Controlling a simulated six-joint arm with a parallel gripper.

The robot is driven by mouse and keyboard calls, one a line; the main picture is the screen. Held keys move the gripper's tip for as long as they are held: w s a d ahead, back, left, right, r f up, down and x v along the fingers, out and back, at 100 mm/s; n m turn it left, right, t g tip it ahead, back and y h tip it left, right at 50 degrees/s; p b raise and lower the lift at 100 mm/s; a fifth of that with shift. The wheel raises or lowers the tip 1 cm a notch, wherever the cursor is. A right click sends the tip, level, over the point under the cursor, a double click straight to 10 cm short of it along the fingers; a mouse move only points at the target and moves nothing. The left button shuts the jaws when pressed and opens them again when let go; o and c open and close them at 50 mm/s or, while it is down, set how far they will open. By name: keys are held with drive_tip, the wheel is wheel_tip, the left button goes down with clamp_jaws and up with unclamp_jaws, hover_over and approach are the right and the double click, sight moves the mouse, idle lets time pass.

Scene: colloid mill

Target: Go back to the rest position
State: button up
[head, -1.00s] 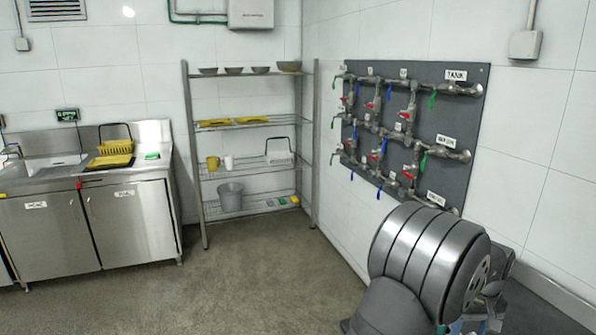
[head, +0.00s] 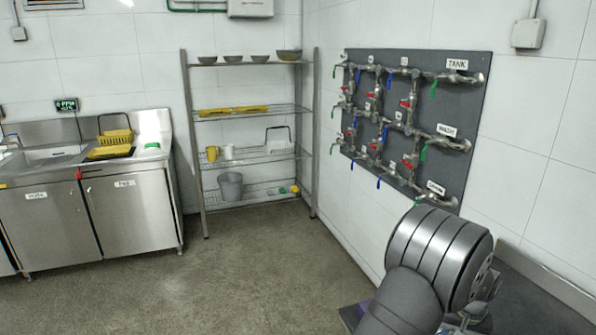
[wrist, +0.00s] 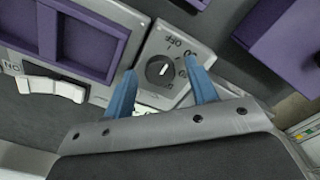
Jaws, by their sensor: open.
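My gripper (wrist: 160,65) shows in the wrist view as two blue fingers, open and apart with nothing between them. Beyond the fingertips is a light grey panel with a black rotary knob (wrist: 159,71) with a pale pointer and markings, one reading OFF. I cannot tell whether the fingertips touch the panel; the knob stands between them in the picture. In the head view my arm is at the lower right and the gripper's fingers cannot be made out.
Purple trays (wrist: 84,42) lie beside the panel, with another purple block (wrist: 285,40) at upper right. The head view shows a valve board (head: 440,90), a wire shelf (head: 250,118), a steel sink counter (head: 130,205) and clear floor (head: 250,265).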

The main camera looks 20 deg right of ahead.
drive_tip(key=m, duration=1.1)
drive_tip(key=shift+m, duration=0.4)
